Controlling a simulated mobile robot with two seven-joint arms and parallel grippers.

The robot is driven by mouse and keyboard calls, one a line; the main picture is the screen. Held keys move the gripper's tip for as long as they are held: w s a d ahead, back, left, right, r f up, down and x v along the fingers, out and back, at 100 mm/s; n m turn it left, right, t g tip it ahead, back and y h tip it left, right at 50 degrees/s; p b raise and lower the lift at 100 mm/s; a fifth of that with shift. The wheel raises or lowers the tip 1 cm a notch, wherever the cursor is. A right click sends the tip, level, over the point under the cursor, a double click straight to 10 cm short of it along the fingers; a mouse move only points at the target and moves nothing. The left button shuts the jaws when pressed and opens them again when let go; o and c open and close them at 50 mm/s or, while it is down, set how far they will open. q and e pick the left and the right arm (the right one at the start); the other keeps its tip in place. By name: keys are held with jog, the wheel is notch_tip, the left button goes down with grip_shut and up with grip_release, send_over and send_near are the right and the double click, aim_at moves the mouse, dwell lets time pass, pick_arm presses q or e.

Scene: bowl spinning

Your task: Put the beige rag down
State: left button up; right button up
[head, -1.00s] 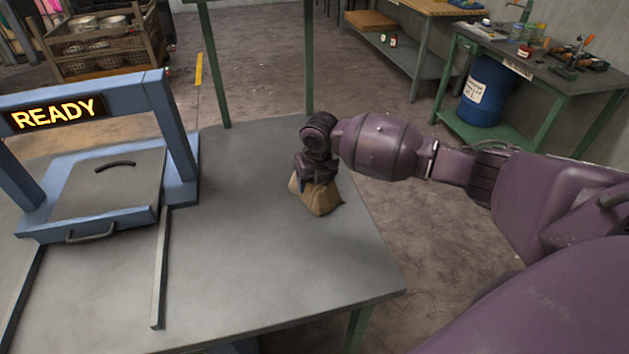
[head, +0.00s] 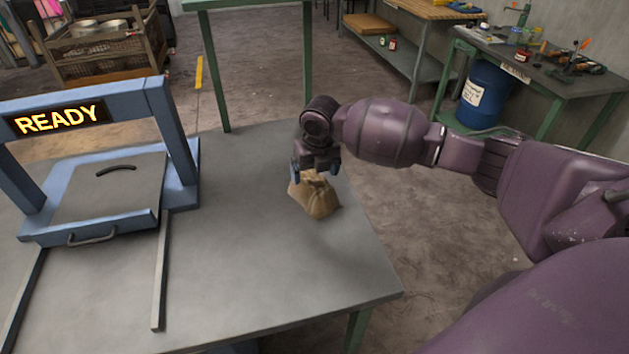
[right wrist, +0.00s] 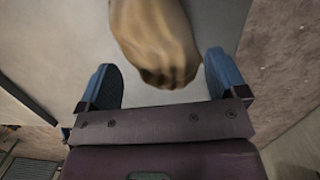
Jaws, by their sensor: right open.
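The beige rag (head: 318,199) sits bunched up in a peaked heap on the grey table, near its right edge. My right gripper (head: 315,172) is open just above and behind the rag's peak in the head view. In the right wrist view the rag (right wrist: 155,40) lies ahead of and between the two blue fingers of the open gripper (right wrist: 164,85), with gaps on both sides. My left gripper is not in view.
The grey table (head: 250,265) has free room left of and in front of the rag. A blue frame with a lit READY sign (head: 58,118) stands over a lidded box at the left. A blue barrel (head: 486,95) stands under a far bench.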

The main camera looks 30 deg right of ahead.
aim_at(317, 183)
jog(key=r, duration=0.6)
jog(key=shift+s+r+p, duration=0.1)
jog(key=shift+s+p, duration=0.25)
jog(key=shift+s, duration=0.05)
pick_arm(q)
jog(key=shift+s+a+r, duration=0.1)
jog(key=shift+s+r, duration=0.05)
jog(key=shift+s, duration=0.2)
pick_arm(e)
jog(key=shift+r, duration=0.15)
jog(key=shift+s, duration=0.15)
